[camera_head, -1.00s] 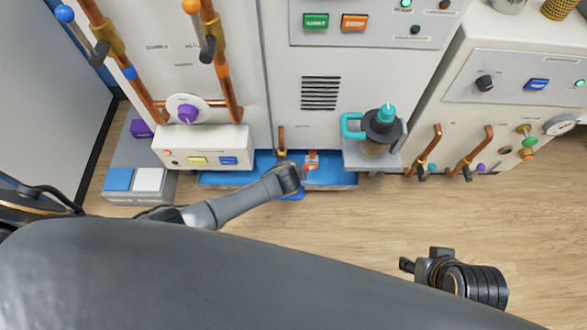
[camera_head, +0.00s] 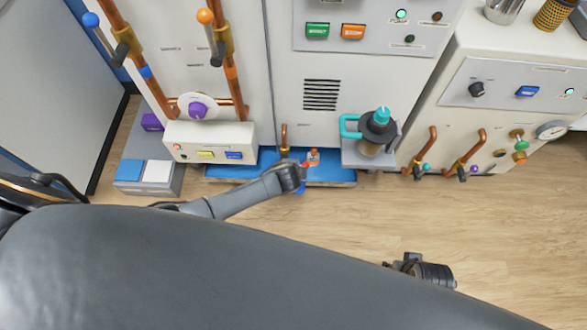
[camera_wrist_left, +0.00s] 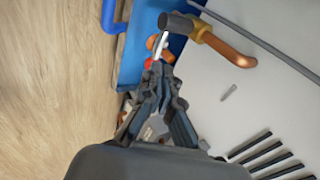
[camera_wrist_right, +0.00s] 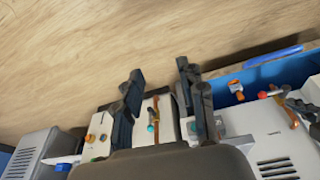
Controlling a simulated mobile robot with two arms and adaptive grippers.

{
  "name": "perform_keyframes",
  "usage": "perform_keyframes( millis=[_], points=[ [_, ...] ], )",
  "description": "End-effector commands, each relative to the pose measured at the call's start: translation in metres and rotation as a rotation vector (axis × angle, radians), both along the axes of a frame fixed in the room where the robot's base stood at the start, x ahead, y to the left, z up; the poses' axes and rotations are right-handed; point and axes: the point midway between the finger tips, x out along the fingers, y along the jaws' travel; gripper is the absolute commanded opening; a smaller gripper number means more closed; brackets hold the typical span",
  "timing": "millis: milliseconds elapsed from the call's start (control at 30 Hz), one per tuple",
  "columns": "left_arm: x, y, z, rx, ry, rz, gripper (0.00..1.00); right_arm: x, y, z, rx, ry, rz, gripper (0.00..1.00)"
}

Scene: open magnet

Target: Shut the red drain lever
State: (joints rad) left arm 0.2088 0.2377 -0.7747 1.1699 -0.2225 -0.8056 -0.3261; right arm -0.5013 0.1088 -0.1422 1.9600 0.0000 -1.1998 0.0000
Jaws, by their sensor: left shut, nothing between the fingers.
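The red drain lever sits low on a copper pipe with a brass valve (camera_wrist_left: 203,33). In the left wrist view its silver arm (camera_wrist_left: 165,45) runs from the valve's dark hub to a red tip (camera_wrist_left: 149,63). The red tip also shows in the right wrist view (camera_wrist_right: 262,94). My left gripper (camera_wrist_left: 158,74) is shut and empty, its fingertips right by the red tip; whether they touch I cannot tell. In the head view the left wrist (camera_head: 288,178) hides part of this spot. My right gripper (camera_wrist_right: 161,78) is open and empty, far from the lever.
A blue tray (camera_head: 240,170) lies on the floor under the pipe, with an orange-and-white item (camera_head: 313,157) by the lever. A teal-handled jug (camera_head: 376,128) stands on a shelf to the right. The white cabinet front (camera_head: 290,110) rises behind.

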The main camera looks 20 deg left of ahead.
Motion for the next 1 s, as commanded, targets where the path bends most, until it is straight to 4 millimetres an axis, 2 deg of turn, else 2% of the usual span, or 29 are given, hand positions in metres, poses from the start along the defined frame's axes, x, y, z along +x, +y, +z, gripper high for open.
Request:
perform_keyframes(
  millis=[500,700,1000],
  points=[
    [-0.033,-0.008,0.053,0.002,0.001,0.001,0.0,-0.031,-0.003,-0.086,-0.005,0.053,0.009,0.4],
    [-0.042,-0.01,0.065,0.002,0.001,0.002,0.0,-0.044,-0.005,-0.105,-0.006,0.064,0.012,0.4],
    [-0.044,-0.012,0.069,0.002,0.0,0.001,0.0,-0.048,-0.006,-0.112,-0.006,0.066,0.013,0.4]
  ],
)
